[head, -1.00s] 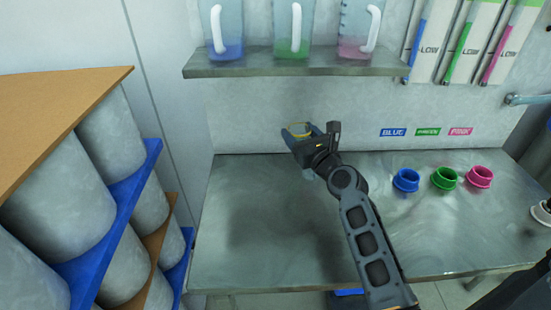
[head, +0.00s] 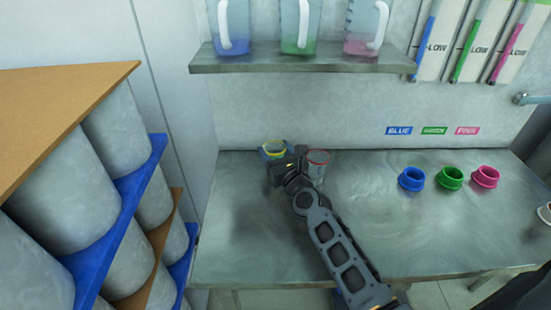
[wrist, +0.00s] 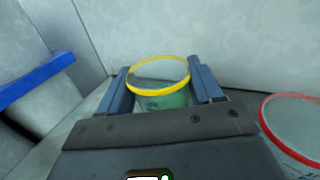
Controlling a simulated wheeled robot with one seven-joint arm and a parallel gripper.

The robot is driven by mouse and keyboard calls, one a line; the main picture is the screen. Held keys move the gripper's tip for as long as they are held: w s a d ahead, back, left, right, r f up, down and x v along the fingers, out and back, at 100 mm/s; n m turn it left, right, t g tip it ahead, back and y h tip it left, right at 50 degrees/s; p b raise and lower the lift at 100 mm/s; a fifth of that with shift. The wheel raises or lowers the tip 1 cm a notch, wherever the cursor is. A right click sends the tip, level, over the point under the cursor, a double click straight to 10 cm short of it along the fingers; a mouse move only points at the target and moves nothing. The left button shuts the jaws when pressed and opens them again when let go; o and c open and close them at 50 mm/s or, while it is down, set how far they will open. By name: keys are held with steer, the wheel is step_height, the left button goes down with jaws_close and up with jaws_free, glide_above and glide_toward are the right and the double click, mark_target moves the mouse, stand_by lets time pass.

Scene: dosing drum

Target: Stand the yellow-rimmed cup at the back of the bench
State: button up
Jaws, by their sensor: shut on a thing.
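The yellow-rimmed cup (head: 275,149) is at the back left of the bench (head: 350,225), near the back wall. In the wrist view the cup (wrist: 160,97) is upright, with greenish contents or tint below its yellow rim. My gripper (head: 274,156) is shut on the cup, with a blue finger on each side of it in the wrist view. The cup's base is hidden, so I cannot tell whether it touches the bench.
A red-rimmed clear cup (head: 317,165) stands close to the right of my gripper. Blue (head: 411,179), green (head: 450,178) and pink (head: 486,176) collars sit at the right of the bench. A shelf (head: 305,62) with several jugs hangs above.

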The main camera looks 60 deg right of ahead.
steer(key=shift+f+b, duration=0.55)
steer(key=shift+f, duration=0.4)
steer(key=shift+f, duration=0.1)
steer(key=o, duration=1.1)
steer(key=shift+c, duration=0.2)
steer(key=shift+r, duration=0.25)
steer(key=v, duration=0.3)
steer(key=b+v, duration=0.1)
steer(key=v, duration=0.3)
steer(key=b+v, duration=0.1)
steer(key=v, duration=0.3)
steer(key=shift+f, duration=0.25)
steer(key=shift+s+a+r, duration=0.1)
steer(key=shift+s+a, duration=0.2)
steer(key=shift+s, duration=0.1)
